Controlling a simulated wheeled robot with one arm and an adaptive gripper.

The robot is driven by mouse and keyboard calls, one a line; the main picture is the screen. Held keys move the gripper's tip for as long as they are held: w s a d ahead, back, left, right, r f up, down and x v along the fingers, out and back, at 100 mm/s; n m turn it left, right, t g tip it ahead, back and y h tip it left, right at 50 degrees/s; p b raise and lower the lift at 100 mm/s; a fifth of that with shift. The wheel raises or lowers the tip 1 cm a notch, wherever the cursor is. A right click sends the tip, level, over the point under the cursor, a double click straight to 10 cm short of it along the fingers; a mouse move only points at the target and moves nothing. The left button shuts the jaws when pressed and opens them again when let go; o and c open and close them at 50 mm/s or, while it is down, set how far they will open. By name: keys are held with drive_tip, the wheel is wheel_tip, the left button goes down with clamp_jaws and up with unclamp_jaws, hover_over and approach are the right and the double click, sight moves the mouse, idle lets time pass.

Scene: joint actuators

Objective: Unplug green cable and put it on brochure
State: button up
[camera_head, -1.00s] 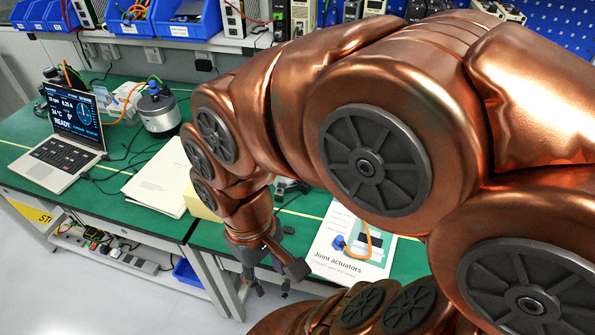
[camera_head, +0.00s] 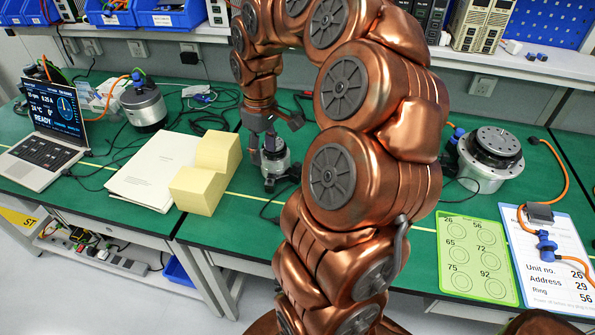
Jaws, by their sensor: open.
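My gripper (camera_head: 274,141) points down with its fingers apart, over or just behind a small silver actuator (camera_head: 275,163) on the green table. I cannot tell whether the fingers touch it. A larger silver actuator (camera_head: 143,107) at the left has an orange cable and a blue and greenish connector at its top. I cannot clearly pick out a green cable. The Joint actuators brochure is not visible now; my arm covers the middle of the table.
A laptop (camera_head: 45,140), white papers (camera_head: 155,170) and a yellow block (camera_head: 208,175) lie at the left. At the right are a big actuator (camera_head: 490,160), a green number card (camera_head: 477,262) and a clipboard sheet (camera_head: 555,270) bearing a cable. Dark cables cross the table behind the papers.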

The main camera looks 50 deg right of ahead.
hover_over(297, 163)
drive_tip(key=shift+m, duration=0.4)
wheel_tip(297, 163, down, 5)
drive_tip(key=shift+r+b, duration=0.15)
drive_tip(key=shift+b, duration=0.25)
drive_tip(key=shift+a, duration=0.1)
wheel_tip(297, 163, down, 7)
drive_tip(key=b, duration=0.3)
drive_tip(key=shift+f+b, duration=0.45)
drive_tip(key=shift+f, duration=0.55)
drive_tip(key=shift+b, duration=0.3)
clamp_jaws()
idle(0.4)
